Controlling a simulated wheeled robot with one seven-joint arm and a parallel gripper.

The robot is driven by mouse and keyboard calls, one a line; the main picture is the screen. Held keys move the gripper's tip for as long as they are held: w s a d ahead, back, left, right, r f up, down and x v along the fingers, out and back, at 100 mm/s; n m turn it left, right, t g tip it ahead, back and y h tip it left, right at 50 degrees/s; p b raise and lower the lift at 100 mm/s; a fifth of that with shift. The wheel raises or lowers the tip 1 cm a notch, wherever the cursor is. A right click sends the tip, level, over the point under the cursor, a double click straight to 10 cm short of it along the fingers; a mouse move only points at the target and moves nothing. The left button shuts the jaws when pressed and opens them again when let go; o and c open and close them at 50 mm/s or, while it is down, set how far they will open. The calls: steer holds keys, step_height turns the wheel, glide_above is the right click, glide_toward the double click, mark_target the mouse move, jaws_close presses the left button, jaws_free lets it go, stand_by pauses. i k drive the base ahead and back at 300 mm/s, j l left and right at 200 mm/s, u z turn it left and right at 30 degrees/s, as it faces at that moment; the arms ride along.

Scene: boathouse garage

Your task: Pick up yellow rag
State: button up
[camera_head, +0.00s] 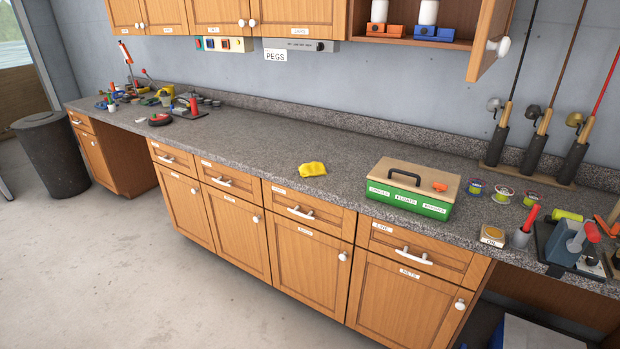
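The yellow rag (313,169) lies crumpled on the grey speckled countertop (265,160), near the middle of the view and close to the counter's front edge. Nothing covers it or touches it. My gripper and arm do not show in the head view.
A green tackle box with a tan lid (412,188) stands to the right of the rag. Spools (503,194), a vise (567,245) and rods (500,135) are farther right. An open cabinet door (490,45) juts out above. Clear counter lies left of the rag; open floor (120,260) lies in front.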

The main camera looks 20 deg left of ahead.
mark_target(312, 169)
steer(key=i+j+u, duration=0.15)
steer(key=u, duration=0.2)
steer(key=i+u, duration=0.8)
steer(key=i, duration=1.15)
steer(key=i+l, duration=0.1)
steer(key=i, duration=1.05)
steer(key=l, duration=0.05)
